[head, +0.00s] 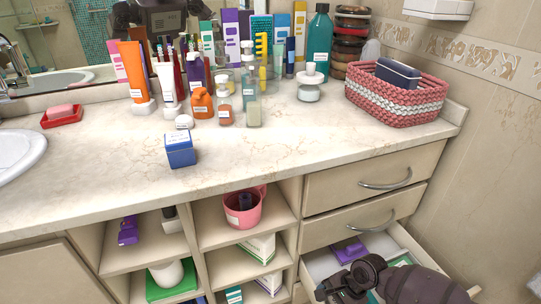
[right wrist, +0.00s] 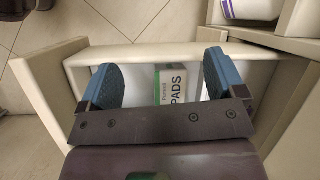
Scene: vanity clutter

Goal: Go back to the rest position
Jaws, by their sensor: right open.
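My right gripper (head: 345,284) is at the lower right of the head view, over the open bottom drawer (head: 402,238). In the right wrist view its two blue finger pads (right wrist: 158,77) are wide apart with nothing held between them. Below them, inside the drawer, lies a white and green box marked PADS (right wrist: 171,84). The drawer also holds a purple item (head: 350,250) in the head view. My right arm hides part of the drawer. My left gripper is not in view.
Shelves below hold a pink cup (head: 243,212). The right wall (head: 490,130) stands close beside the drawers.

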